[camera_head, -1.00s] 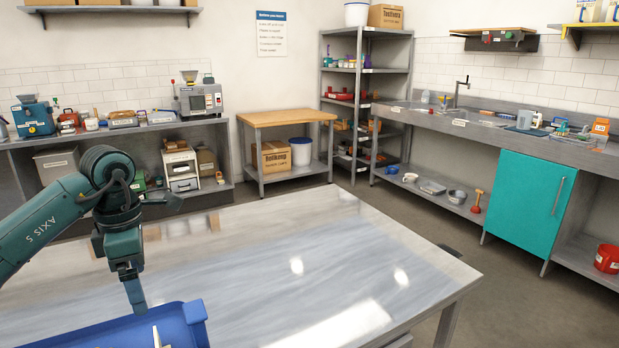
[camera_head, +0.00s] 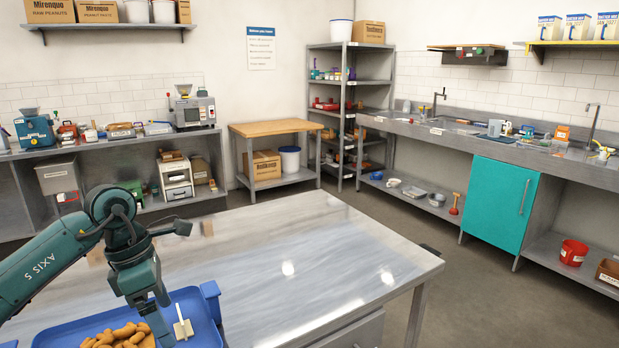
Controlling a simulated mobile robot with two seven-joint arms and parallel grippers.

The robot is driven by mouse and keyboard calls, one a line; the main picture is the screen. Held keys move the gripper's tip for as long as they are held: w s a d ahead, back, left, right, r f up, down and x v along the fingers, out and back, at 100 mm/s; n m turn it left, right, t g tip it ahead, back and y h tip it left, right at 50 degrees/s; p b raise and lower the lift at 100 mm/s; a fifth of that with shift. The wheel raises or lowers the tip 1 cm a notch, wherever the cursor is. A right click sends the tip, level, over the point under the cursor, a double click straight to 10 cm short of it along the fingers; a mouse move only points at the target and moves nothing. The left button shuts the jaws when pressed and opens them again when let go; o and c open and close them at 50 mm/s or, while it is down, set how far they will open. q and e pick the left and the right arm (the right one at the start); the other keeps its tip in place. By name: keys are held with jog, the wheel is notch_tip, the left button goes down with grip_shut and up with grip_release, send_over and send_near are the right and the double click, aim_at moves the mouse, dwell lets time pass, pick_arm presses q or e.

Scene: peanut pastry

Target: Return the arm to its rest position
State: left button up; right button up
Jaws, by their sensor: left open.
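My left gripper (camera_head: 163,322) is at the lower left of the head view, pointing down over a blue tray (camera_head: 209,318) on the metal table. Its jaws are open, with no object visible between them; the fingertips overlap the tray's inside in the picture, and I cannot tell their height above it. My left arm comes in from the left edge, bent at the elbow. The tray holds several brown peanut-shaped pieces (camera_head: 118,336), partly cut off by the bottom edge. A pale, thin-handled tool (camera_head: 183,328) stands just right of the gripper. My right gripper is not in view.
The metal table (camera_head: 290,240) is clear to the right of the tray. Behind it are a wooden-topped stand (camera_head: 277,126), a shelf rack (camera_head: 345,66) and a left counter (camera_head: 110,139) with machines. A sink counter with a teal cabinet (camera_head: 498,203) runs along the right.

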pick_arm(q)
jog(key=s+d+f+g+h, duration=0.15)
jog(key=d+f+h, duration=0.25)
jog(key=d, duration=0.5)
jog(key=s+d+r+n+t+h+p, duration=0.1)
jog(key=s+d+r+n+t+h, duration=0.1)
jog(key=d+n+t+h, duration=0.35)
jog(key=s+d+r+n+t+h+p, duration=0.1)
jog(key=s+d+r+n+t+h, duration=0.15)
jog(key=d+n+h, duration=0.55)
jog(key=a+f+n+t+y, duration=0.75)
jog(key=n+t+y, duration=0.3)
jog(key=n, duration=0.95)
jog(key=s+a+f+n+g+y, duration=0.2)
jog(key=s+f+n+g+y, duration=0.1)
jog(key=s+f+n, duration=0.3)
jog(key=s+a+f+n+g+y+p, duration=0.1)
jog(key=s+a+f+n+g+y, duration=0.2)
jog(key=s+f+n, duration=0.3)
notch_tip(320, 180, down, 5)
jog(key=shift+a+r, duration=0.15)
